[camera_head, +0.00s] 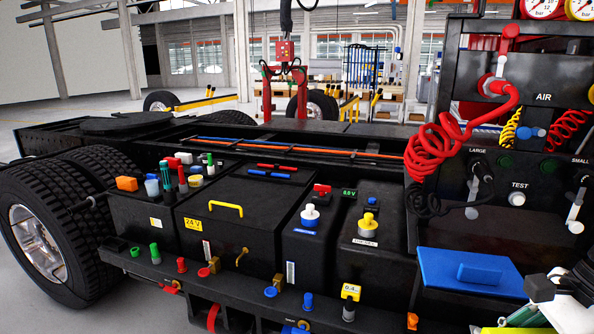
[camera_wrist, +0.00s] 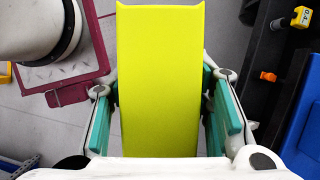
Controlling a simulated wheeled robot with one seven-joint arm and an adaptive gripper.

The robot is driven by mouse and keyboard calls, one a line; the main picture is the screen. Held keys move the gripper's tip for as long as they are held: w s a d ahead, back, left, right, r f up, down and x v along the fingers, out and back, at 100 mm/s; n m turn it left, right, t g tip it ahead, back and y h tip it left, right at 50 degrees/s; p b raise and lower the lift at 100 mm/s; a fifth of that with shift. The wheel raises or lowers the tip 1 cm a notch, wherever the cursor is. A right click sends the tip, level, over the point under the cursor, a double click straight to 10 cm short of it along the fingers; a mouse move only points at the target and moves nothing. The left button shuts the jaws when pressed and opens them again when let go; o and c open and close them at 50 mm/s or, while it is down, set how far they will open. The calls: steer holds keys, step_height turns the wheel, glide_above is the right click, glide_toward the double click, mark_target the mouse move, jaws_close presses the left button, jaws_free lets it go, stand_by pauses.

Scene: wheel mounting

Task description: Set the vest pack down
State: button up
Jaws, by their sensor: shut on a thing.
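The vest pack (camera_wrist: 160,80) is a bright yellow-green slab with raised side edges. In the wrist view it fills the middle and points away from the wrist. My gripper (camera_wrist: 163,112) has its teal finger pads on either side of the pack and is shut on it. The pack's near end is hidden by the white gripper body. Grey floor shows on both sides of it, and no surface is seen touching its underside. In the head view, a small yellow-green strip (camera_head: 512,330) shows at the bottom right, mostly cut off by the frame.
A black truck chassis (camera_head: 240,215) with colored caps and a large wheel (camera_head: 50,235) spans the head view. A blue lidded tray (camera_head: 470,270) and a black AIR test panel (camera_head: 520,175) stand at right. In the wrist view, a dark red frame (camera_wrist: 68,95) lies left.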

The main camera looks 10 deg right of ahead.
steer(key=w+a+f+n+g+h, duration=0.1)
steer(key=w+a+f+n+g, duration=0.1)
steer(key=w+a+f+n, duration=0.2)
steer(key=w+a+f+n+g+h, duration=0.1)
steer(key=w+a+f+n, duration=0.4)
steer(key=w, duration=1.1)
steer(key=w+a+f+n+g+h, duration=0.2)
steer(key=w+a+f+n, duration=0.3)
steer(key=w+f+n, duration=0.3)
steer(key=w+n, duration=0.3)
steer(key=shift+a+n+g, duration=0.25)
steer(key=shift+n+g, duration=0.05)
steer(key=shift+w+r, duration=0.1)
steer(key=shift+w, duration=0.05)
steer(key=shift+d, duration=0.15)
